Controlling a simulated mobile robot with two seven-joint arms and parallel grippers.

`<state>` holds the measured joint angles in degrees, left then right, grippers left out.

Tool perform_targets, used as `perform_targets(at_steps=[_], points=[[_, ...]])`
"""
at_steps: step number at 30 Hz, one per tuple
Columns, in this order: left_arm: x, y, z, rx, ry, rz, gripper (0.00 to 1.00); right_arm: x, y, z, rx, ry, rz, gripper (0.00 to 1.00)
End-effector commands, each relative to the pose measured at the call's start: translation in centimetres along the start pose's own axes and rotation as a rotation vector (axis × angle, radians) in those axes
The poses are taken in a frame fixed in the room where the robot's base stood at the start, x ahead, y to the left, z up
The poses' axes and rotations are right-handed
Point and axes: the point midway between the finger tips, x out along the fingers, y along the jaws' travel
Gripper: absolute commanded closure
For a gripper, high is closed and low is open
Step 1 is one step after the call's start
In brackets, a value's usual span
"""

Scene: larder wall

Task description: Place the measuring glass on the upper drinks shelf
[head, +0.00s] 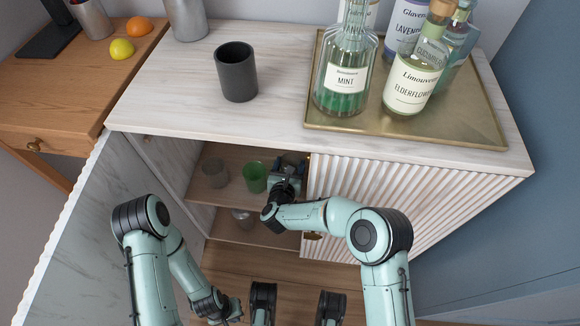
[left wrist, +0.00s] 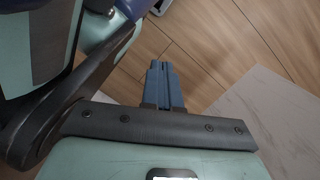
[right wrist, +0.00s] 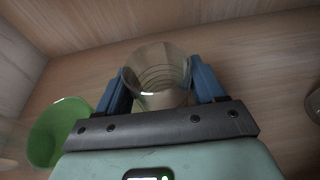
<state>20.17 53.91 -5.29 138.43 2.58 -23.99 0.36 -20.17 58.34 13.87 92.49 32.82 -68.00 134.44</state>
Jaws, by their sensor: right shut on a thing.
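The measuring glass (right wrist: 157,75), clear with ring markings, is between the two blue fingers of my right gripper (right wrist: 160,85), which is shut on it. In the head view my right gripper (head: 289,165) reaches into the open cabinet at the upper shelf (head: 228,200) and mostly hides the glass. Whether the glass touches the shelf board I cannot tell. A green cup (head: 255,176) stands on that shelf left of the gripper; it also shows in the right wrist view (right wrist: 58,132). My left gripper (left wrist: 162,68) is shut and empty, low in front of the cabinet.
A clear glass (head: 215,173) stands left of the green cup. Another glass (head: 242,216) is on the lower shelf. The open door (head: 85,230) bounds the left, the fluted closed door (head: 400,205) the right. The countertop (head: 180,85) holds a dark cup (head: 237,72) and a bottle tray (head: 455,125).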

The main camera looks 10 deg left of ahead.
Motion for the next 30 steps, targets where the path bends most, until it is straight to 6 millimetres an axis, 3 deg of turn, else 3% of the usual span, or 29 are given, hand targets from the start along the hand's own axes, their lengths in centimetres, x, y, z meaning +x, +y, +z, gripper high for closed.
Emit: perform_targets(at_steps=[3,12,13,15,25,30], points=[[0.7,-0.8,0.9,-0.012,-0.037,-0.016,1.0,0.7,0.1,-0.6,0.002,-0.005,0.0,0.67],[0.6,-0.8,0.9,-0.011,-0.037,-0.016,1.0,0.7,0.0,-0.7,0.002,-0.003,0.0,0.67],[0.6,-0.8,0.9,-0.011,-0.036,-0.015,1.0,0.7,0.0,-0.8,0.001,-0.002,0.0,0.25],[0.6,-0.8,0.9,-0.01,-0.036,-0.015,1.0,0.7,0.0,-0.8,0.001,-0.002,0.0,0.06],[0.6,-0.7,0.9,-0.01,-0.035,-0.015,1.0,0.6,0.0,-0.5,0.002,-0.003,0.0,0.06],[-0.2,0.1,0.0,0.002,0.001,0.001,1.0,-1.6,0.0,-0.5,0.0,0.0,0.002,0.06]])
